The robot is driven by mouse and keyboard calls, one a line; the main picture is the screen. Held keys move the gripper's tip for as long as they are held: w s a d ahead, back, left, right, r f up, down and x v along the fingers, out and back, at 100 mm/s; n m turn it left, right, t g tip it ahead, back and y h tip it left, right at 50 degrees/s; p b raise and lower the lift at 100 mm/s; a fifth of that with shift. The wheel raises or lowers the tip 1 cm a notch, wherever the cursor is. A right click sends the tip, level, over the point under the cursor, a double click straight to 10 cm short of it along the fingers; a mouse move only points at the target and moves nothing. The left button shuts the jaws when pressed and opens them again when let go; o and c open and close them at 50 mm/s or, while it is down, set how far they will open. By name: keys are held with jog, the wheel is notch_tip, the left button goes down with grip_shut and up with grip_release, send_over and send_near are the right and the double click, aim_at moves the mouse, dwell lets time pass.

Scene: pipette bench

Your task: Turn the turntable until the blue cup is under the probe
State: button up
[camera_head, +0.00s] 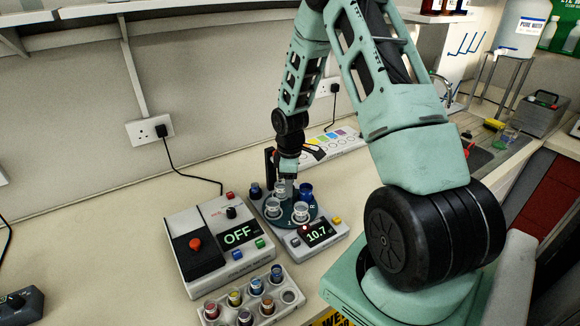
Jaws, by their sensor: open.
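The round, dark turntable (288,220) sits on a pale instrument with a lit display (318,234) reading 10.7. The blue cup (306,190) stands at its back right. Clear cups stand at the front left (273,208), the front right (301,212) and the back (279,189). A dark upright post (269,162) rises behind the turntable; the probe's tip cannot be told apart beside my gripper. My gripper (289,178) is open and points down over the back of the turntable, left of the blue cup. Whether it touches a cup is unclear.
A rack of colour-capped vials (268,312) is in front. A strip with coloured patches (335,142) lies behind. The bench at far left is mostly clear.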

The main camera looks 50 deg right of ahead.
notch_tip(320, 180, up, 17)
jog(key=b, duration=0.3)
dwell(0.6)
